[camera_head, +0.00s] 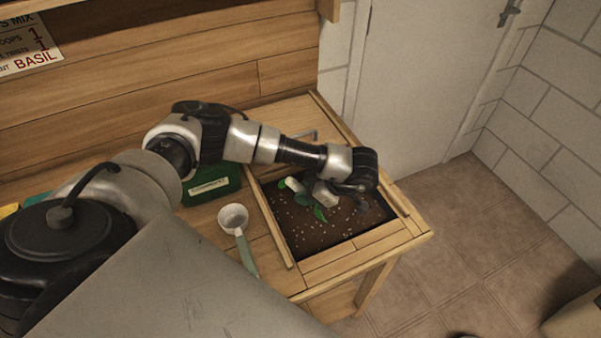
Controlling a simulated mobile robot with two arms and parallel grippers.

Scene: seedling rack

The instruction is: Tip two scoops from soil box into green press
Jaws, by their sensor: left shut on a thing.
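The soil box (315,240) is a recess in the right end of the wooden bench, filled with dark soil with pale specks. My left gripper (312,192) is over the soil, shut on a leafy green thing (320,213) that it partly hides. The scoop (234,218) lies on the bench left of the soil box, apart from my gripper. It has a pale round bowl and a grey-green handle. My right gripper is not in view.
A wooden rail (270,222) edges the soil box on the left. A wooden back panel (200,60) with a sign (28,46) reading BASIL rises behind. A grey door (420,80) and tiled floor (470,250) lie beyond the bench's right end.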

